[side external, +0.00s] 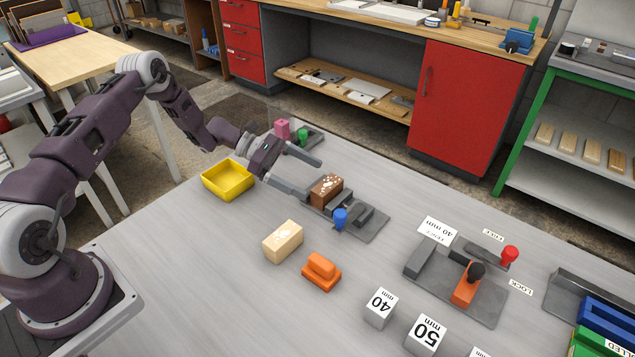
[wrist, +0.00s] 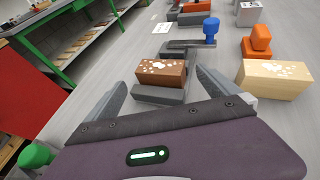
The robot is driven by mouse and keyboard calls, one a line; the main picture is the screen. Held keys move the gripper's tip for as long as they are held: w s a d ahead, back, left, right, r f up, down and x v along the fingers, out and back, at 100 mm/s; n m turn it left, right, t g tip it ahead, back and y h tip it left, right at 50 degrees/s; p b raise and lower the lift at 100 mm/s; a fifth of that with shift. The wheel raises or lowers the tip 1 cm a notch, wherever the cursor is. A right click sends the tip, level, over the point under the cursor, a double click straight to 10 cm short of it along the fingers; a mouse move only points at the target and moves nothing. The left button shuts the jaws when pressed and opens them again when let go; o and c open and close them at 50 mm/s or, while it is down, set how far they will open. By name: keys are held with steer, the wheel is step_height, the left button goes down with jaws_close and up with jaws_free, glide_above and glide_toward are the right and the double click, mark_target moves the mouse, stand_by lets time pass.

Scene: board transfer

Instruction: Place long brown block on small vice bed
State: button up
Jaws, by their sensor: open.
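The brown block (side external: 326,190) with white spots sits on the grey bed of the small vice (side external: 372,228) that has a blue knob (side external: 340,218). In the wrist view the brown block (wrist: 162,72) appears between and slightly beyond my fingertips, behind a grey vice jaw (wrist: 158,96). My gripper (side external: 315,180) is open, with its fingers spread at the block's near end. It also shows in the wrist view (wrist: 160,84), with nothing held. I cannot tell whether either finger touches the block.
A cream block (side external: 283,242) and an orange piece (side external: 321,272) lie in front. A yellow tray (side external: 227,181) and a green-knobbed fixture (side external: 303,138) stand near my gripper. A larger vice (side external: 488,302) with a red knob and marked cubes (side external: 380,308) are to the right.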

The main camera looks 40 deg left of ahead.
steer(key=v, duration=0.8)
steer(key=s+d+r+m+g+y, duration=0.25)
steer(key=s+d+r+m, duration=0.4)
steer(key=r, duration=0.45)
steer(key=s+d+r+m+g+y, duration=0.2)
steer(key=s+d+r+m+y, duration=0.2)
steer(key=s+d+r+m, duration=0.5)
steer(key=s+a+r+m+t+y, duration=0.2)
steer(key=s+m+y, duration=0.1)
steer(key=s, duration=0.6)
steer(key=s+a+r+m+t+y, duration=0.1)
steer(key=s+r+m+t+y, duration=0.1)
steer(key=s, duration=0.7)
steer(key=shift+a+r+m+t+y, duration=0.4)
steer(key=shift+r+m+y, duration=0.15)
steer(key=shift+r+m, duration=0.4)
steer(key=shift+f, duration=0.1)
